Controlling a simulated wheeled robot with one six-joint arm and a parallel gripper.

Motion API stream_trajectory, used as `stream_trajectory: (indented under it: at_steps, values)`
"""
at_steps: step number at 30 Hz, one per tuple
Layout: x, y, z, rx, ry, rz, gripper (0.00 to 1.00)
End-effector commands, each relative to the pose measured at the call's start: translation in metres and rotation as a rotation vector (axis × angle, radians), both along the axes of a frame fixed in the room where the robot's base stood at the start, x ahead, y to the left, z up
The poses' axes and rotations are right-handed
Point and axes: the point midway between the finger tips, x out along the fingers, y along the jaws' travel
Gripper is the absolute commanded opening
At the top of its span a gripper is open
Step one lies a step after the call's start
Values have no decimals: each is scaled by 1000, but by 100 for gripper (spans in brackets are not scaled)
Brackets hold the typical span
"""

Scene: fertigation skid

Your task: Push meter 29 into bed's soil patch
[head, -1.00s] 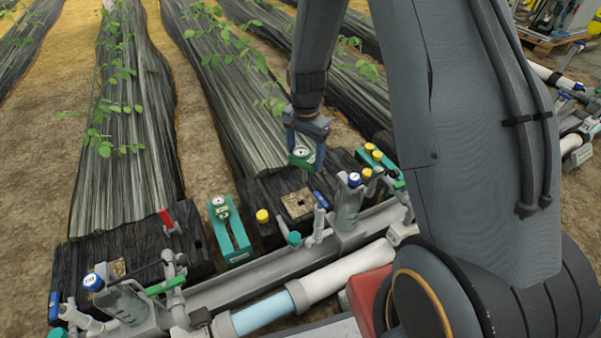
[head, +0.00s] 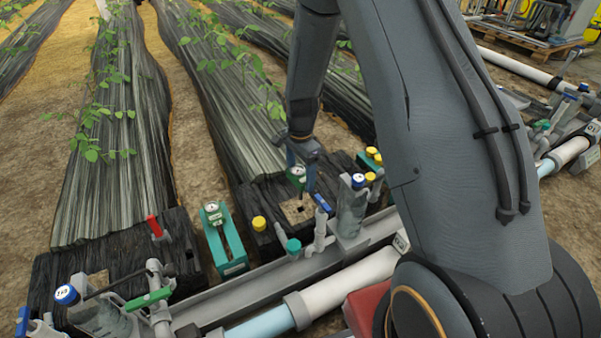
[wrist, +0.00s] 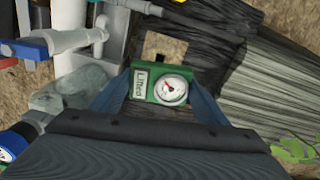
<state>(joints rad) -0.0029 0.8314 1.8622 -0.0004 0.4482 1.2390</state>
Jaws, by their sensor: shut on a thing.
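My gripper (head: 300,180) is shut on a green meter (head: 297,173) with a round white dial. In the wrist view the meter (wrist: 163,85) sits between the two blue fingers, its dial and a pale label facing the camera. The label seems to read "Lifted"; no 29 is legible. The soil patch (head: 298,211) is a tan square in the dark bed end, just in front of and below the meter in the head view. In the wrist view the patch (wrist: 180,47) lies just beyond the meter, with a small dark spot in it.
A teal stand (head: 228,245) with a similar round dial is left of the patch. A yellow cap (head: 259,223), a blue-handled valve (head: 322,202) and a clear filter bowl (head: 350,212) stand close around it. A grey channel and white pipe (head: 350,283) run in front.

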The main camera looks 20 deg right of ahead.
Motion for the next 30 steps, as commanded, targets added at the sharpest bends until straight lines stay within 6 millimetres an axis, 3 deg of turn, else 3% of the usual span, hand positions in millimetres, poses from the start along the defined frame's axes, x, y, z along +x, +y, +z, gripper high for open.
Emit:
stream_trajectory:
  at_steps: [30]
  values:
    - [0, 0, -74, 0, 1, 1, 44]
